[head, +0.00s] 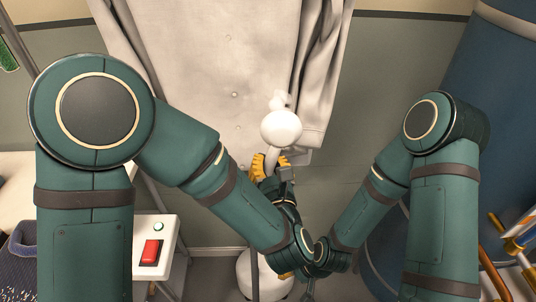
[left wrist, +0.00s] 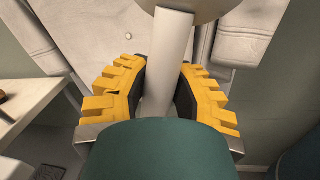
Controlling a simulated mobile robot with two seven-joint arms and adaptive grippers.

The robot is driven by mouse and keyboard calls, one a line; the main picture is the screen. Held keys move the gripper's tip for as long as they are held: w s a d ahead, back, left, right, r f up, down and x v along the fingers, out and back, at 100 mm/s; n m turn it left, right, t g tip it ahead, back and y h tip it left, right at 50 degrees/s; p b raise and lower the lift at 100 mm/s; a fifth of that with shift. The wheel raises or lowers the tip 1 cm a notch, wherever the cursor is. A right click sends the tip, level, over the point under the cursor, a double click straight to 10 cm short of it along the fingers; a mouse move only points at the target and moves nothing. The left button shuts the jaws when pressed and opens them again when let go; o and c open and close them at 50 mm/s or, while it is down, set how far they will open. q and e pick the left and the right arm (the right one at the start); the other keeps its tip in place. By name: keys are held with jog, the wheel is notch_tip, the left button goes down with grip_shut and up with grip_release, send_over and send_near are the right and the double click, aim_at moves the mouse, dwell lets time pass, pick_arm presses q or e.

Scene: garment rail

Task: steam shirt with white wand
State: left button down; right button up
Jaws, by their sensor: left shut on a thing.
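A pale shirt (head: 215,70) hangs in front of me at the top of the head view, its buttoned front and sleeve facing me. My left gripper (head: 270,164) is shut on the handle of the white wand (head: 281,128), with yellow ridged fingers on both sides. The wand stands upright with its rounded head in front of the lower shirt; whether it touches the cloth I cannot tell. In the left wrist view the handle (left wrist: 168,65) runs up between the fingers. My right gripper (head: 287,275) is low, mostly hidden behind the arms.
A rounded white object (head: 262,274) is on the floor below. A large blue cylinder (head: 490,110) and coloured rods (head: 520,240) are at the right.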

pick_arm(q)
jog(key=shift+s+a, duration=0.15)
jog(key=shift+s, duration=3.05)
